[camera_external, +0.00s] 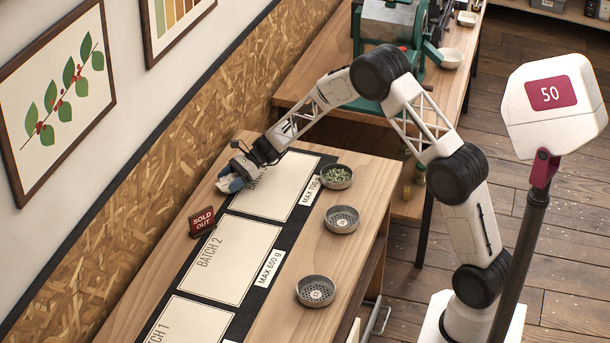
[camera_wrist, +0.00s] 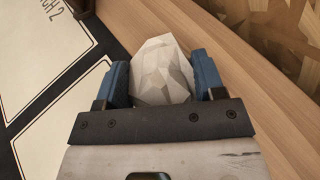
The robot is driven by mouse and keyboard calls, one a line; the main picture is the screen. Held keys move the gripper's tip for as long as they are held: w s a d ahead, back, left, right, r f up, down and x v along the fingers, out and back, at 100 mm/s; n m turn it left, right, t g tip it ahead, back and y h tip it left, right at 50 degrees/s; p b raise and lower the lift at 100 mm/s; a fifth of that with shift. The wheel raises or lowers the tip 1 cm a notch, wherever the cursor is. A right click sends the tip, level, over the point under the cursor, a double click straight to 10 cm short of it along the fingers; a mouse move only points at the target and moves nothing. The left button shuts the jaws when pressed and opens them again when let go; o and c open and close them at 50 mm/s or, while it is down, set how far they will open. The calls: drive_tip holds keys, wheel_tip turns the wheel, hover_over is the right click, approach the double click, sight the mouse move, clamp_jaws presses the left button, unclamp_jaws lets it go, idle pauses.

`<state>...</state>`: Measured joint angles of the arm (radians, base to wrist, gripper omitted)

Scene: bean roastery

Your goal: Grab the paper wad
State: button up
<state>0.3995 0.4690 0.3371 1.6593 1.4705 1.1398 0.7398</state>
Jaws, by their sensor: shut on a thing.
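The paper wad (camera_wrist: 160,72) is a white, crumpled, faceted lump. In the wrist view it sits between the two blue fingers of my gripper (camera_wrist: 163,80), which is shut on it. In the external view the wad (camera_external: 223,185) shows as a small white patch at the tip of my gripper (camera_external: 232,182), near the table's wall-side edge, beside the top batch card. I cannot tell whether the wad touches the tabletop.
A red "SOLD OUT" sign (camera_external: 202,221) stands nearby on the wooden table (camera_external: 160,252). Batch cards (camera_external: 230,260) lie on a black strip. A bowl of green beans (camera_external: 336,176) and two empty perforated bowls (camera_external: 342,219) (camera_external: 316,291) stand right of the strip. The OSB wall panel (camera_external: 150,180) is close.

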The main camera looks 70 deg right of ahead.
sight(231, 181)
drive_tip(key=shift+r, duration=0.15)
drive_tip(key=shift+r, duration=0.55)
drive_tip(key=shift+s+r, duration=0.2)
drive_tip(key=shift+r, duration=0.4)
drive_tip(key=shift+s+r, duration=0.15)
drive_tip(key=shift+r, duration=0.4)
drive_tip(key=s+a, duration=0.1)
drive_tip(key=s, duration=0.4)
drive_tip(key=s+a+r, duration=0.1)
drive_tip(key=s, duration=0.4)
drive_tip(key=s+a, duration=0.1)
drive_tip(key=s, duration=0.4)
drive_tip(key=shift+a+r, duration=0.15)
drive_tip(key=shift+a, duration=0.05)
